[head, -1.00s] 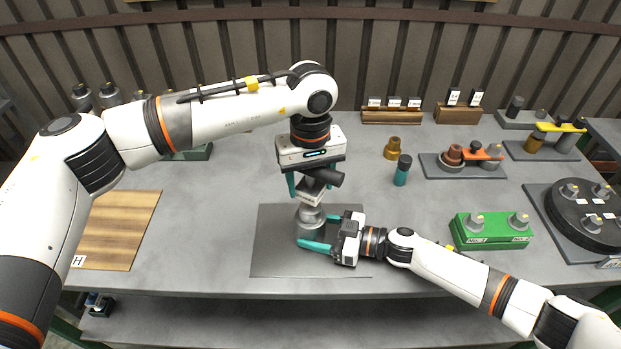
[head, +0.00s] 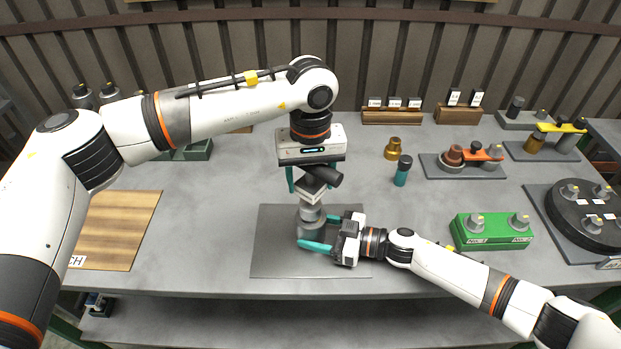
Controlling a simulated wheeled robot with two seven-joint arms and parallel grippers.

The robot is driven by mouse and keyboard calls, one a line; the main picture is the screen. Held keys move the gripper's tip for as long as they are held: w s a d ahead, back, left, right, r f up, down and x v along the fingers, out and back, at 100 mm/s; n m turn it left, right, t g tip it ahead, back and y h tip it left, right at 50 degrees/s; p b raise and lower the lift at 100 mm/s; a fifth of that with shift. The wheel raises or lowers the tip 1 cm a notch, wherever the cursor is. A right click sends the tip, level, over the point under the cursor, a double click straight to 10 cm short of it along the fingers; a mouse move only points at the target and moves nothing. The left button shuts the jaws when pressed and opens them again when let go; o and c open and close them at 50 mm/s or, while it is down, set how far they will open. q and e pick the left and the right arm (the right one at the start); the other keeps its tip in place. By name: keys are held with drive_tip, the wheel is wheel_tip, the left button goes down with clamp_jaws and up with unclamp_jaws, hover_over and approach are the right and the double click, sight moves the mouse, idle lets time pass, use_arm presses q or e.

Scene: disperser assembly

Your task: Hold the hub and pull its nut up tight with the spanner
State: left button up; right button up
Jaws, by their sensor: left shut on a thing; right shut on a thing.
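The hub (head: 311,227) is a grey metal cylinder standing upright on the dark grey mat. My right gripper (head: 318,231) is shut on it from the right, with teal fingers on both sides. My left gripper (head: 312,181) is above the hub, pointing down, shut on the spanner (head: 329,177). The spanner shows a dark round part towards the right and a pale block below the gripper, over the hub's top. The nut is hidden under the spanner, and I cannot tell how the spanner sits on it.
The dark grey mat (head: 275,262) lies at the table's front. A brass part (head: 393,148) and a teal-and-black bottle (head: 402,171) stand behind right. A green block (head: 492,232) and a round black fixture (head: 585,215) are at right, a wooden board (head: 115,230) at left. Table between is clear.

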use_arm(q)
drive_tip(key=shift+r, duration=2.2)
use_arm(e)
drive_tip(key=o, duration=1.4)
drive_tip(key=v, duration=1.2)
drive_tip(key=shift+w+f, duration=0.1)
drive_tip(key=shift+d, duration=0.1)
use_arm(q)
drive_tip(key=shift+s+f, duration=0.1)
